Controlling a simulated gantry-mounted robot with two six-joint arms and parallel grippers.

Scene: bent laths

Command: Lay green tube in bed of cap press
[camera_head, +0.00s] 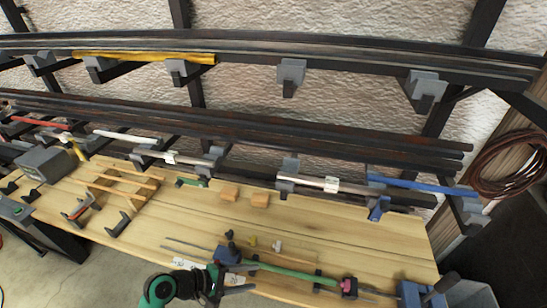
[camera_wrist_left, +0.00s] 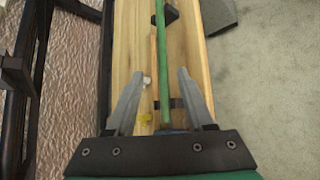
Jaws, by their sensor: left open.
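The green tube (camera_head: 290,272) lies lengthwise along the front of the wooden bench, over dark supports. Its left end is by a blue fitting (camera_head: 228,253) and its right end by a magenta piece (camera_head: 348,287). My left gripper (camera_head: 246,281) is open and empty near the tube's left end. In the left wrist view the green tube (camera_wrist_left: 162,60) runs between the spread fingers (camera_wrist_left: 155,85), apart from both. Part of the blue fitting is hidden behind the gripper's palm there. I cannot tell which fixture is the cap press. My right gripper is out of view.
A blue fixture (camera_head: 420,295) stands at the bench's right front corner. Thin rods (camera_head: 190,246) and small yellow and white pieces lie behind the tube. Wooden blocks (camera_head: 245,196) and a wooden rack (camera_head: 118,182) sit farther back. Wall racks hold long bars.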

